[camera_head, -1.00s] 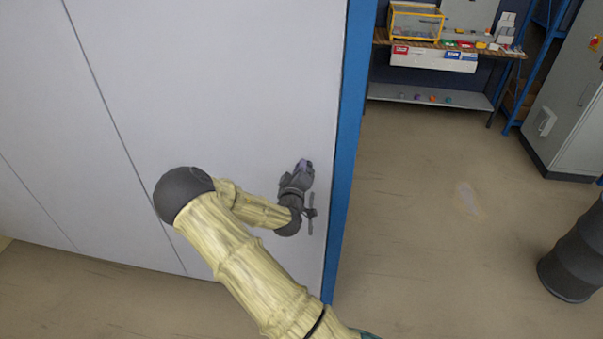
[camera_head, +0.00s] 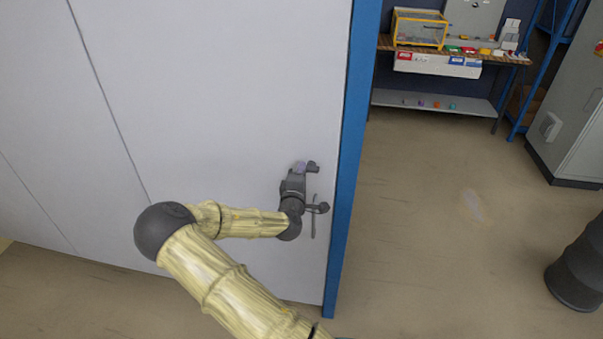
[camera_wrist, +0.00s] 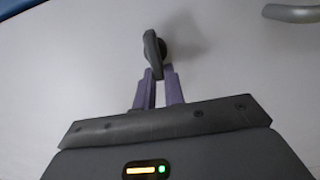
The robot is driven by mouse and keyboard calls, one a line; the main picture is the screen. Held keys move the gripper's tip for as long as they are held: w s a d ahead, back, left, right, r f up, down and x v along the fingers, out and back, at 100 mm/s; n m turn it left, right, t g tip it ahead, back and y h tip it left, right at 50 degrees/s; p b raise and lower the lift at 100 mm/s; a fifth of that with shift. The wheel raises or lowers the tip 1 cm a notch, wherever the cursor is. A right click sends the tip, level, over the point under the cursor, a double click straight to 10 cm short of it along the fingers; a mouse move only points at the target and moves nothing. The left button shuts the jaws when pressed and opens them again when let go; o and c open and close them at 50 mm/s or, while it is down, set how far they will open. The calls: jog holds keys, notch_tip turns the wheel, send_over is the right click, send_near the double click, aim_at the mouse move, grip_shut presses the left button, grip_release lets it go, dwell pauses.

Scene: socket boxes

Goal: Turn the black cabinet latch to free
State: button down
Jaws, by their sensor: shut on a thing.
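The black latch (camera_wrist: 153,50) is on the pale panel, straight ahead of my fingers in the wrist view. It is a dark, elongated knob on a round base. In the head view its small dark end (camera_head: 313,167) shows just right of my fingertips. My gripper (camera_wrist: 158,72) has purple fingers, shut on the latch's near end. In the head view my gripper (camera_head: 299,167) is against the panel near its right edge. The fingers partly hide the latch there, and the exact grip is hard to see.
A grey bar handle (camera_head: 314,215) is on the panel below the latch, close to my wrist; a grey handle also shows in the wrist view (camera_wrist: 292,13). A blue post (camera_head: 350,150) borders the panel. Open floor (camera_head: 440,220) lies right, with a workbench (camera_head: 450,52) behind.

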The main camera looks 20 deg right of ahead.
dwell(0.3)
jog(key=c, duration=1.5)
grip_release()
jog(key=shift+a, duration=0.1)
jog(key=p+v, duration=0.4)
jog(key=v, duration=1.3)
jog(key=shift+s+a, duration=0.1)
jog(key=shift+s, duration=0.05)
jog(key=shift+f, duration=0.1)
